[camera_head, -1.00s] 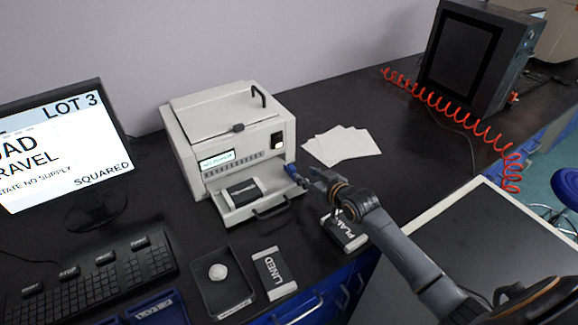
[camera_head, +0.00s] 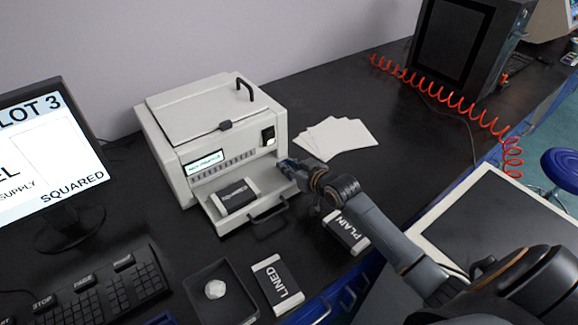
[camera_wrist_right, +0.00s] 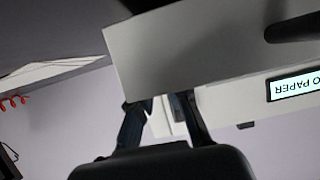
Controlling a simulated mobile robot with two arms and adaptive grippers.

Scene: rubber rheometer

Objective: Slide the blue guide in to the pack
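The pack (camera_head: 238,196), a dark block with white ends and a label, lies in the pulled-out tray (camera_head: 228,227) of the white machine. The blue guide is not clearly visible; my right gripper (camera_head: 288,168) covers the tray's right end, where the guide was seen earlier. That gripper is to the right of the pack and apart from it. In the right wrist view, its two dark fingers (camera_wrist_right: 163,103) stand apart against a pale machine part. What lies between their tips is hidden, so I cannot tell whether they grip anything. My left gripper is not in view.
The white machine (camera_head: 165,118) has a display (camera_wrist_right: 296,85) with "PAPER" legible. Packs marked LINED (camera_head: 277,283) and PLAIN (camera_head: 346,232) lie in front. A dark dish (camera_head: 200,280) holds a white ball. Paper sheets (camera_head: 338,139) lie right of the machine.

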